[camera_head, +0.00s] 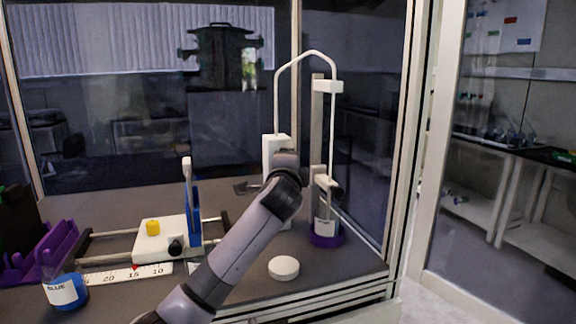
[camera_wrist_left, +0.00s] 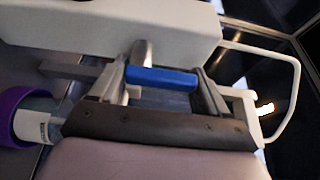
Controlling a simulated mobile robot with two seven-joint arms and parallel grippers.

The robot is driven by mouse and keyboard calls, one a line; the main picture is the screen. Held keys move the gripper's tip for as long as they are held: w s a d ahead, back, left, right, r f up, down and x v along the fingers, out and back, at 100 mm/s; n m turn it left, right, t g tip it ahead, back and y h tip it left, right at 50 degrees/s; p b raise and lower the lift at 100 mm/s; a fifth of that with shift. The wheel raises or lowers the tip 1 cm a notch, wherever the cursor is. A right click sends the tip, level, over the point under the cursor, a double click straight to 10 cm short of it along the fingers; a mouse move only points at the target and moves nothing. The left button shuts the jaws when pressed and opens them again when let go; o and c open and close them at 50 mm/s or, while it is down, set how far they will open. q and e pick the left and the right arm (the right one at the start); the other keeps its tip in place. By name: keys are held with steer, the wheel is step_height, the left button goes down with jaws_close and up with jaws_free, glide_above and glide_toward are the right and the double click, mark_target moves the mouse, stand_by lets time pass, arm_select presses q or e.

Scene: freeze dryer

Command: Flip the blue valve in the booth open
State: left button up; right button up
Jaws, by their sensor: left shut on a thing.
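In the left wrist view, the blue valve handle (camera_wrist_left: 160,77) is a short blue bar on a metal stem, below a white body (camera_wrist_left: 110,30). My left gripper (camera_wrist_left: 162,88) is shut on it, with one finger at each end of the bar. In the head view, my left arm reaches the white stand (camera_head: 275,150) with its bent white tube (camera_head: 305,55). There the wrist hides the valve and the fingertips. My right gripper is in neither view.
A bottle in a purple holder (camera_head: 326,238) stands right of my left wrist. A white round lid (camera_head: 284,268) lies on the bench in front. Booth frame posts (camera_head: 405,150) bound the right side.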

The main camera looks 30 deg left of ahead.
arm_select(q)
steer(key=shift+f, duration=0.1)
steer(key=o, duration=1)
steer(key=shift+c, duration=0.2)
steer(key=b+v, duration=0.1)
steer(key=v, duration=0.6)
steer(key=shift+s, duration=0.1)
